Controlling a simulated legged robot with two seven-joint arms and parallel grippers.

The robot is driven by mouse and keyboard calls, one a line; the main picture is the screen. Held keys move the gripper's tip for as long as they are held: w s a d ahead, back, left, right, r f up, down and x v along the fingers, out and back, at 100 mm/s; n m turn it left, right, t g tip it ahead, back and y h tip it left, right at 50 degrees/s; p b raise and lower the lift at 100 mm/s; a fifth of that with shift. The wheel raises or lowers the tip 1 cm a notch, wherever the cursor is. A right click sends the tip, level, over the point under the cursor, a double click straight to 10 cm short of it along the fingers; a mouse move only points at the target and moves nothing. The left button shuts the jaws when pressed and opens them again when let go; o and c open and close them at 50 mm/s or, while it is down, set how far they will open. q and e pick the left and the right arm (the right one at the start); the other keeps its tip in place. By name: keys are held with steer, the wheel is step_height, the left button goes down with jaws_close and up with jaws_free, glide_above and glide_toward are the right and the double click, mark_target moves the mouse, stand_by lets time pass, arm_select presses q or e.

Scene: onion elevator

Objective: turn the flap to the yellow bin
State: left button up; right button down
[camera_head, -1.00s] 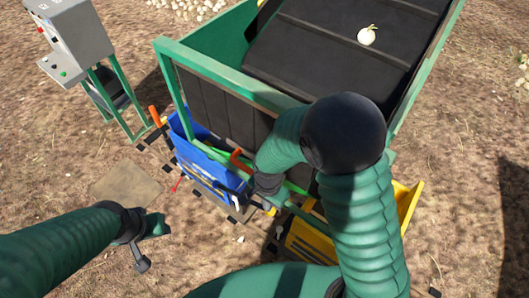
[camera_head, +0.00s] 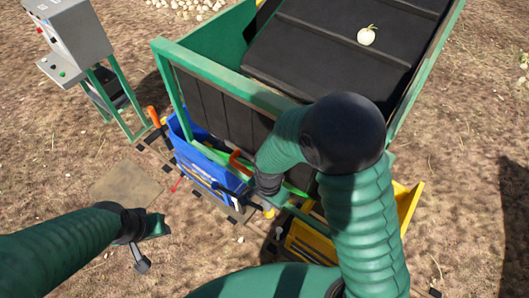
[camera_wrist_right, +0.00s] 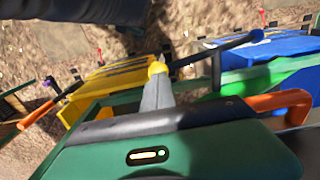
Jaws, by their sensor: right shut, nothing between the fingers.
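The yellow bin (camera_head: 312,247) stands below the elevator's outlet, partly hidden behind my right arm; it also shows in the right wrist view (camera_wrist_right: 118,78). The blue bin (camera_head: 205,172) stands to its left, and shows at the right of the wrist view (camera_wrist_right: 268,50). A bright green strip (camera_wrist_right: 262,78), perhaps the flap, and an orange handle (camera_wrist_right: 283,101) lie near the blue bin. My right gripper (camera_wrist_right: 157,72) is shut and empty, its yellow tip close to a dark bar (camera_wrist_right: 215,68); contact is unclear. My left gripper (camera_head: 150,243) is over bare ground, its opening unclear.
The green-framed elevator (camera_head: 215,68) with a black belt rises behind the bins, carrying one onion (camera_head: 366,35). A grey control box (camera_head: 75,38) stands on green legs at the upper left. A flat brown plate (camera_head: 126,184) lies left of the blue bin.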

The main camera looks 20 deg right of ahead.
arm_select(q)
steer(key=shift+d, duration=0.1)
arm_select(e)
steer(key=shift+d, duration=0.1)
arm_select(q)
steer(key=shift+d, duration=0.3)
arm_select(e)
steer(key=shift+d, duration=0.25)
arm_select(q)
steer(key=shift+a, duration=0.1)
arm_select(e)
steer(key=shift+a, duration=0.1)
